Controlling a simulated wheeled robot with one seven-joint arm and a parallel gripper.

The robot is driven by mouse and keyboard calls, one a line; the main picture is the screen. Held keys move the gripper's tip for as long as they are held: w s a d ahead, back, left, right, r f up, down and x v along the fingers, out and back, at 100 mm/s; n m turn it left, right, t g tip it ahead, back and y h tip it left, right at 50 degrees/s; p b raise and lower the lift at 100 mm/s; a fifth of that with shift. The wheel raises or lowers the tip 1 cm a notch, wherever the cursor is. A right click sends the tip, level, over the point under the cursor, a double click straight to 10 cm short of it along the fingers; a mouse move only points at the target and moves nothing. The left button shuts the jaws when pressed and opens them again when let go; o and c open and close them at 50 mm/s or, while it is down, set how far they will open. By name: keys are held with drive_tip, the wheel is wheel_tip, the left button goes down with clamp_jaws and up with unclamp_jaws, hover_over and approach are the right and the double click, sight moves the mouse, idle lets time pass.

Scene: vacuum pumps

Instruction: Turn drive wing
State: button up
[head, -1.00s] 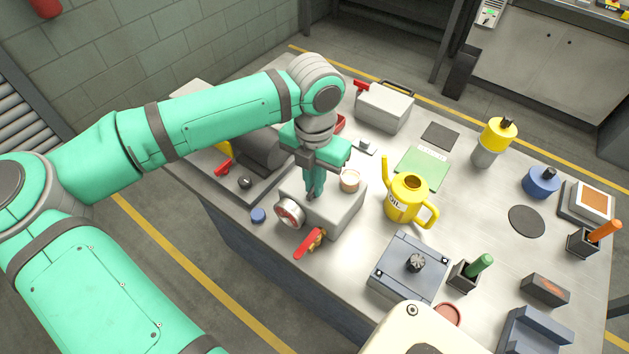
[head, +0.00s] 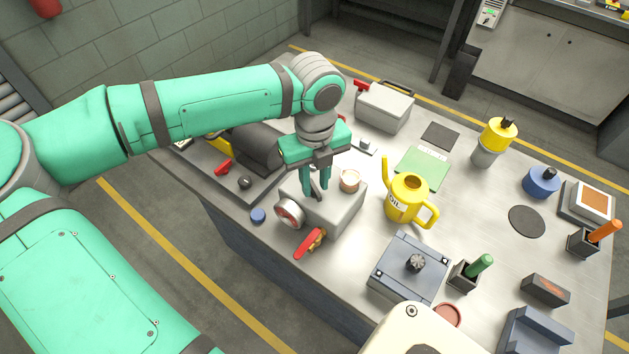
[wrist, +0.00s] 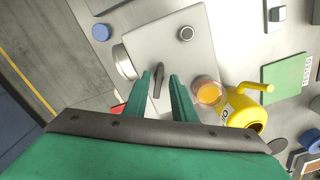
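The drive wing (wrist: 159,82) is a small dark flat bar on top of the light grey pump housing (wrist: 192,58). In the wrist view it lies between the two green fingertips of my gripper (wrist: 160,76), with a gap visible on the right side. In the head view my gripper (head: 316,190) points down over the housing (head: 340,212), fingers apart, and the dark wing (head: 317,188) shows between them. My gripper is open. I cannot tell whether the left finger touches the wing, nor the exact height of the fingertips.
A round gauge (head: 290,212) and red-handled valve (head: 308,244) are on the housing's front side. A yellow oil can (head: 405,200) stands close on the right. A blue cap (head: 258,215) lies left.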

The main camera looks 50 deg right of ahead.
drive_tip(key=shift+a+r, duration=0.15)
idle(0.3)
drive_tip(key=shift+r, duration=0.8)
drive_tip(key=shift+r, duration=3)
drive_tip(key=shift+c, duration=0.2)
